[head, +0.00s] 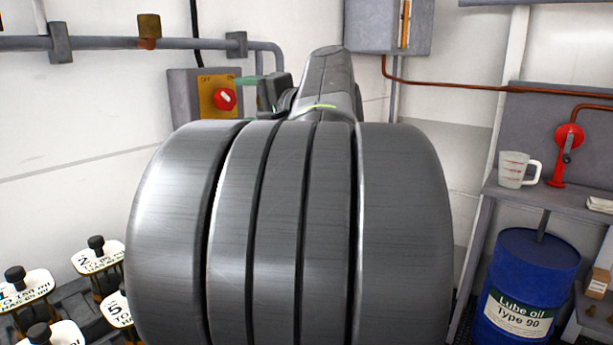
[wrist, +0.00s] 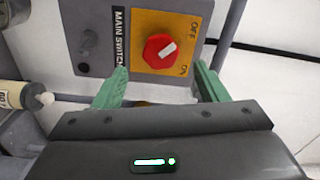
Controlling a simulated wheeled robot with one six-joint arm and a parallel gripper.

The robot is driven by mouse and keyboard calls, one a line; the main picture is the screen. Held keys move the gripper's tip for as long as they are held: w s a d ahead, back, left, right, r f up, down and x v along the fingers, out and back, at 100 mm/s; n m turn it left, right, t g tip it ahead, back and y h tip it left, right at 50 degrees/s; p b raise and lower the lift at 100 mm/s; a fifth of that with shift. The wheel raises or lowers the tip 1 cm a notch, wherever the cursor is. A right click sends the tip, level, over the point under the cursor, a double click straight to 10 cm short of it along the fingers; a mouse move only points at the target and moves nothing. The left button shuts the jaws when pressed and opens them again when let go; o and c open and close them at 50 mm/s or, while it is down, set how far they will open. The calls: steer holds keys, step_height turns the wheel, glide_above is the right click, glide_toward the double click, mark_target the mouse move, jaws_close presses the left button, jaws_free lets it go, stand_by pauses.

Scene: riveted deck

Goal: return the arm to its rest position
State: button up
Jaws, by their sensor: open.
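My arm fills the middle of the head view, its large grey links hiding much of the wall behind. My gripper (head: 250,90) is partly hidden there, beside the main switch. In the wrist view my gripper (wrist: 159,85) has its two green fingers wide apart with nothing between them. The main switch has a red knob (wrist: 160,48) on a yellow plate (wrist: 147,22), just beyond the fingertips and apart from them. The knob's white mark lies diagonally; I cannot tell surely which label it points to. The red knob (head: 224,99) also shows in the head view.
A grey pipe (head: 190,43) runs along the wall above the switch.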

mark_target(229, 100)
steer(key=v, duration=0.7)
steer(key=x, duration=1.4)
steer(key=shift+d+r+m+p, duration=0.1)
steer(key=shift+r+m+p, duration=0.25)
steer(key=shift+p, duration=0.5)
steer(key=shift+s+d+m+p, duration=0.15)
steer(key=shift+s+m+p, duration=0.05)
steer(key=shift+m+p, duration=0.6)
steer(key=m+p, duration=0.6)
steer(key=p, duration=0.2)
steer(key=m+p, duration=0.5)
steer(key=p, duration=0.2)
steer(key=shift+m+p, duration=0.25)
steer(key=shift+p, duration=0.15)
steer(key=shift+f+m+p, duration=0.2)
steer(key=shift+m+p, duration=0.6)
steer(key=shift+p, duration=0.2)
steer(key=shift+f, duration=0.15)
